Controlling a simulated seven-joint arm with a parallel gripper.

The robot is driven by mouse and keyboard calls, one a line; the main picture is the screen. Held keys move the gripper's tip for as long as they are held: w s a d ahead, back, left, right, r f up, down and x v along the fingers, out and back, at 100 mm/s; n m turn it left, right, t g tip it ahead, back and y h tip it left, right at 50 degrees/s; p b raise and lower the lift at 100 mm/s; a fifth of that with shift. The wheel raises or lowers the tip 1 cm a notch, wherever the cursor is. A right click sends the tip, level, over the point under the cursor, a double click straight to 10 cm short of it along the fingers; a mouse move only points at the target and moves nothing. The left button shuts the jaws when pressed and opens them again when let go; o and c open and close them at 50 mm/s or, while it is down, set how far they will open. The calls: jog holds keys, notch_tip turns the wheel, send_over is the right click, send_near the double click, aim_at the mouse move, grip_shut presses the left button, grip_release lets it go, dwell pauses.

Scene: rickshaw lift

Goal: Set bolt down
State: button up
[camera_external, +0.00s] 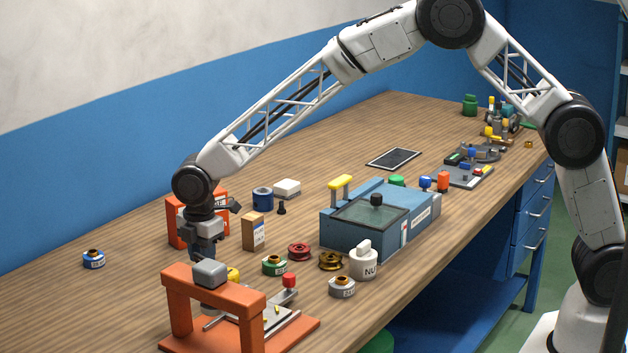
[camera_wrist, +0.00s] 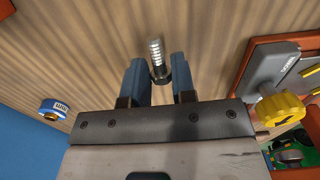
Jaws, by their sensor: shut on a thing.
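My gripper (camera_external: 204,254) points down at the near left of the bench, behind the orange frame fixture (camera_external: 176,308). In the wrist view my gripper (camera_wrist: 158,76) is shut on a silver threaded bolt (camera_wrist: 155,52) with a dark head. The head is between the blue-grey fingers and the shank sticks out past their tips. In the outside view I cannot make out the held bolt. A small black bolt-like piece (camera_external: 281,208) stands apart on the bench.
A second orange frame (camera_external: 222,200) stands behind my gripper. A cardboard box (camera_external: 253,233), green spool (camera_external: 275,265), red spool (camera_external: 299,252) and blue machine (camera_external: 420,231) lie to the right. A blue-banded roll (camera_external: 94,259) sits at left, with bare wood (camera_external: 135,275) around it.

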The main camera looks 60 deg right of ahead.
jog(key=shift+w, duration=0.1)
dwell(0.3)
jog(key=shift+f, duration=1.75)
jog(key=shift+f, duration=0.1)
jog(key=o, duration=0.9)
notch_tip(320, 180, up, 12)
jog(key=shift+a+r, duration=0.1)
